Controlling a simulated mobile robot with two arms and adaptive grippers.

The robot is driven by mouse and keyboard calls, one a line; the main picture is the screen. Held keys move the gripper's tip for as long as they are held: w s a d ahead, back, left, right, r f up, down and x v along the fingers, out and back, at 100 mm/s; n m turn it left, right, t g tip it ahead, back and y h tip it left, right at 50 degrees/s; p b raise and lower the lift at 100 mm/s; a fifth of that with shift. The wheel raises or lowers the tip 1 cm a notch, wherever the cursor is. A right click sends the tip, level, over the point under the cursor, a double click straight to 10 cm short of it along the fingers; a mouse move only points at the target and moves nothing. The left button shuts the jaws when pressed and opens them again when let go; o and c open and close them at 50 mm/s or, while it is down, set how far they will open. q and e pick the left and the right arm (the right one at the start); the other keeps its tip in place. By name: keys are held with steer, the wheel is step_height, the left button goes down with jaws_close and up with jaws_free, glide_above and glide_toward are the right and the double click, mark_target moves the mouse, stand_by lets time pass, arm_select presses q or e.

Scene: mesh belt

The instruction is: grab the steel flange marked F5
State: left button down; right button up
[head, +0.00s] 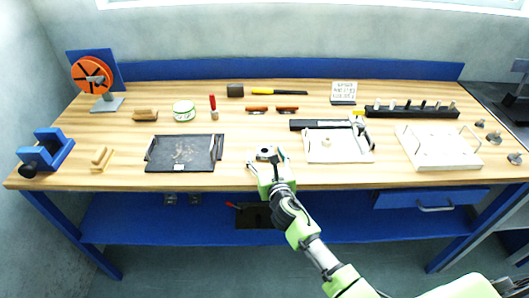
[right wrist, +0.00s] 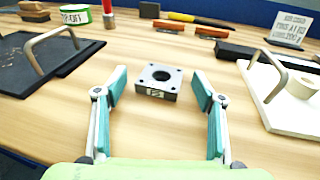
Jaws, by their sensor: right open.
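A square grey steel flange (right wrist: 158,76) with a round centre hole and corner bolt holes lies flat on the wooden bench. A small pale label is on its front face; its marking is too blurred for me to read surely. In the head view the flange (head: 265,151) lies near the bench's front edge, at the middle. My right gripper (right wrist: 160,90) is open and empty. Its teal-padded fingers stand apart to the left and right of the flange, with the flange between and slightly beyond the tips. In the head view the right gripper (head: 268,160) partly covers the flange. My left gripper is not in view.
A dark tray with handles (head: 203,164) lies to the left, and a white board with a handle (head: 318,156) lies close on the right. Brown-handled brushes (head: 257,109) and a red-topped tool (head: 213,108) are behind. Bare wood (head: 240,178) surrounds the flange.

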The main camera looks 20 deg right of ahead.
steer(key=c, duration=1.6)
steer(key=shift+r, duration=0.1)
